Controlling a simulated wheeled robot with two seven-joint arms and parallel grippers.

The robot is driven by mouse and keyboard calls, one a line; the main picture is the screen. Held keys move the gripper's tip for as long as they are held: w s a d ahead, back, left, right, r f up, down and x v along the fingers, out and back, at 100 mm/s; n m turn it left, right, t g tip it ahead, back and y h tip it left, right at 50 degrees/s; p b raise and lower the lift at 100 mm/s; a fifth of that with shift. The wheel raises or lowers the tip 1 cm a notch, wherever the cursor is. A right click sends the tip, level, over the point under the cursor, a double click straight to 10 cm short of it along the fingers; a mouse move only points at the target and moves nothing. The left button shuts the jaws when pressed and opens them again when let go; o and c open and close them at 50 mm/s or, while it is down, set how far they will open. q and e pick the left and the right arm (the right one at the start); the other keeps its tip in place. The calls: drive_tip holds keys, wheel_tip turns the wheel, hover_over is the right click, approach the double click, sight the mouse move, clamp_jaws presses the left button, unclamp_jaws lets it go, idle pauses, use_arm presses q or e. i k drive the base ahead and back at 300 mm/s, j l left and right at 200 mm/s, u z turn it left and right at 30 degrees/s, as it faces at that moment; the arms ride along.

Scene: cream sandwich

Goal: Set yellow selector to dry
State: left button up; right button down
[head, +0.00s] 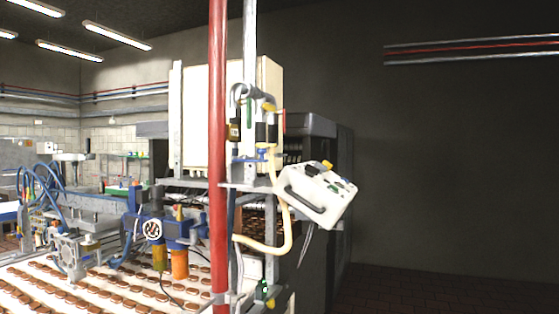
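A small yellow knob (327,164), which looks like the yellow selector, sits at the top edge of a tilted white control box (318,197). It is too small to read its setting, and no "dry" label can be made out. The box has a dark handle (303,202) on its left side and several dark and green controls on its face. Neither of my grippers shows in the head view.
A red vertical pipe (218,150) and a grey pipe stand left of the box. A conveyor (25,268) with rows of brown biscuits runs at lower left. The floor (440,290) at right looks clear.

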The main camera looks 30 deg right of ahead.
sight(326, 163)
drive_tip(key=i+l+u, duration=0.1)
drive_tip(key=l+u, duration=1.15)
drive_tip(key=l, duration=0.3)
drive_tip(key=k+l, duration=0.15)
drive_tip(key=l, duration=0.25)
drive_tip(key=l+u, duration=0.15)
drive_tip(key=l, duration=0.25)
drive_tip(key=k+l, duration=0.15)
drive_tip(key=l, duration=0.25)
drive_tip(key=k+l+u, duration=0.15)
drive_tip(key=l, duration=0.65)
drive_tip(key=k+l+u, duration=0.15)
drive_tip(key=l, duration=0.2)
drive_tip(key=k+l, duration=0.15)
drive_tip(key=l, duration=0.25)
drive_tip(key=k+l, duration=0.1)
drive_tip(key=l, duration=0.25)
drive_tip(key=k+l, duration=0.15)
drive_tip(key=l, duration=0.2)
drive_tip(key=k+l, duration=0.1)
drive_tip(key=l, duration=0.25)
drive_tip(key=k+l, duration=0.15)
drive_tip(key=l, duration=0.25)
drive_tip(key=u, duration=0.05)
